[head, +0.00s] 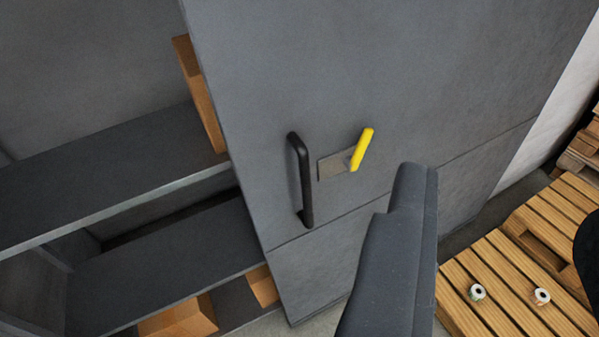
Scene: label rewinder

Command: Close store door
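The store door (300,60) is a large grey panel that fills the middle of the head view. It stands open, with shelves exposed to its left. A black upright bar handle (304,180) is on the door near its left edge. A yellow lever (362,149) on a small grey plate (332,165) sits right of the handle, tilted. My gripper (412,180) shows as a dark grey shape from the lower middle, in front of the door and right of and below the lever. It appears apart from the handle. Its finger opening cannot be made out.
Grey shelves (100,170) with cardboard boxes (180,318) are at the left. A wooden pallet (510,290) with two small white rolls (477,292) (541,296) lies at the lower right. More pallets (580,150) stand behind. A dark shape cuts into the right edge.

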